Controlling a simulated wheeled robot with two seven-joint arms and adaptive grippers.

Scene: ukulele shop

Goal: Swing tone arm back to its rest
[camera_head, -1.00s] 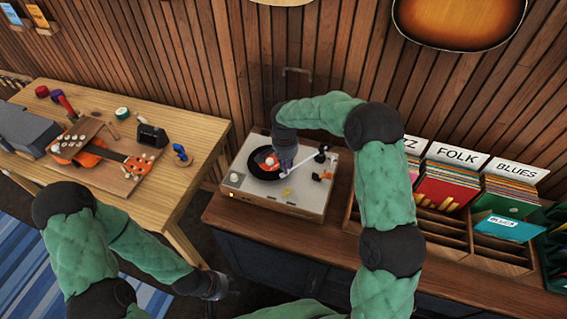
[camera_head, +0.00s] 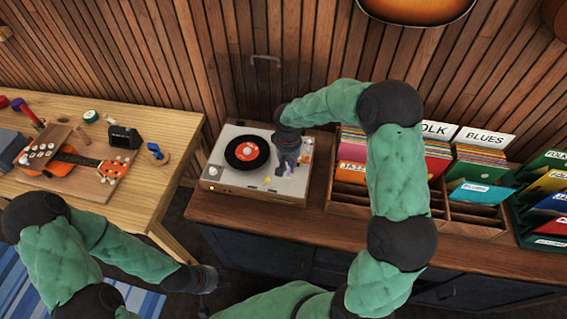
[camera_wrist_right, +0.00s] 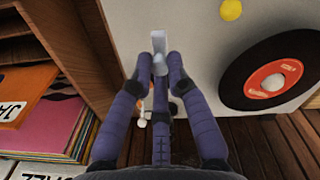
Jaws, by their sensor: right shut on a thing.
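The turntable (camera_head: 222,180) stands on the wooden cabinet, with a black record (camera_head: 235,152) with an orange-red label on its left part. The record also shows at the right of the right wrist view (camera_wrist_right: 238,88). My right gripper (camera_head: 286,165) is over the turntable's right part, beside the record. In the right wrist view its fingertips (camera_wrist_right: 160,65) are closed around the pale end of the tone arm (camera_wrist_right: 158,42). Most of the tone arm is hidden by the gripper. My left gripper (camera_head: 207,281) hangs low in front of the cabinet, too small to read its fingers.
Record bins (camera_head: 345,207) with coloured sleeves stand right of the turntable, close to my right gripper in the wrist view. A workbench (camera_head: 168,150) with a ukulele (camera_head: 70,160) is at the left. A slatted wall rises behind. The cabinet top (camera_head: 250,222) is clear in front.

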